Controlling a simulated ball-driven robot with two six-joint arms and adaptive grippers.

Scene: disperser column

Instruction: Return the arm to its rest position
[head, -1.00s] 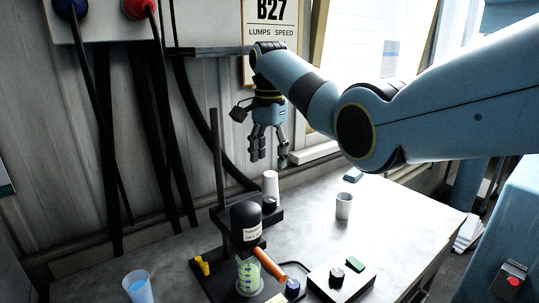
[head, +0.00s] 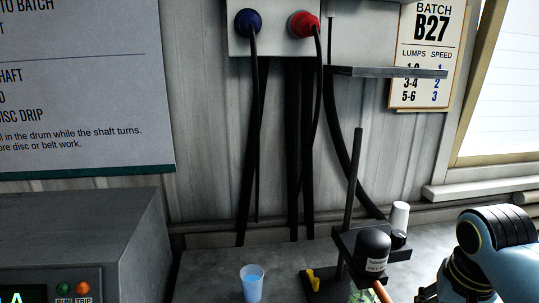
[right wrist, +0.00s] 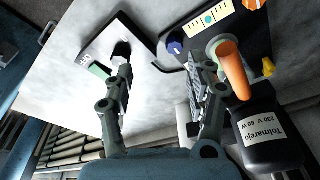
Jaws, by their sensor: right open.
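In the right wrist view my right gripper (right wrist: 160,72) is open, its two fingers apart with nothing between them. It is above the bench, near the disperser, whose black motor head (right wrist: 275,140) is at the lower right. An orange handle (right wrist: 234,72) is just right of the right finger. In the head view my right arm shows at the lower right edge, to the right of the disperser motor (head: 372,248); its fingers are mostly out of the picture. My left gripper is not in view.
A control box (right wrist: 95,45) with a black knob lies beyond the left finger. A shelf (head: 387,72) juts from the wall. A grey cabinet (head: 80,225) with lamps is at the left.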

